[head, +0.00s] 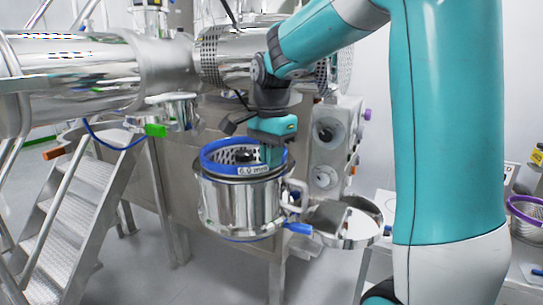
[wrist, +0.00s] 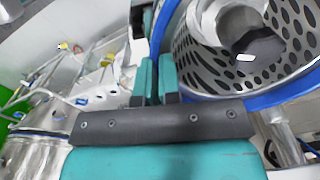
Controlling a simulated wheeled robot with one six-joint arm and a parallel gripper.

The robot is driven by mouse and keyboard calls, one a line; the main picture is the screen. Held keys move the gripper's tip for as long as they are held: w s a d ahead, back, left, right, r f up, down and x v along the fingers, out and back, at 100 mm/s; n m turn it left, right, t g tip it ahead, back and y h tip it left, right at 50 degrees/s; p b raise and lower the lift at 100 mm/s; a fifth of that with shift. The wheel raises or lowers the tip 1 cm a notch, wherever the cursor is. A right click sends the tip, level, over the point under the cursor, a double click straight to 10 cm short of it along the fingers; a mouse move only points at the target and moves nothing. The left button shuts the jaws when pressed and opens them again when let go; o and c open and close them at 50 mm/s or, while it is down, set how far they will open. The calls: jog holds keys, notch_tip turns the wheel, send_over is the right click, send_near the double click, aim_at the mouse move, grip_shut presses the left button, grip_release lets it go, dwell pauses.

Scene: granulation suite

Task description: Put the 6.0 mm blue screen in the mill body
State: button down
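The 6.0 mm blue screen (head: 215,167) has a blue rim, a perforated metal wall and a "6.0" label at its front. It is at the mouth of the round steel mill body (head: 238,208), upright, with its rim and label above the body's edge. I cannot tell whether it is fully seated. My gripper (head: 271,153) points down at the screen's right rim, with its fingers close together on the rim. The wrist view shows the fingers (wrist: 156,80) at the blue rim (wrist: 268,98), and a dark-capped hub inside the perforated wall.
A round steel lid (head: 345,224) hangs open to the right of the mill body, beside a blue-handled clamp (head: 298,228). Steel steps (head: 72,215) stand at the left. Another screen with a purple rim (head: 526,212) is at the far right.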

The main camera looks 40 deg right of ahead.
jog(key=c, duration=1.2)
grip_release()
jog(key=shift+c, duration=0.2)
notch_tip(320, 180, up, 18)
jog(key=p, duration=0.2)
jog(key=shift+f, duration=0.25)
jog(key=shift+s+a+f, duration=0.1)
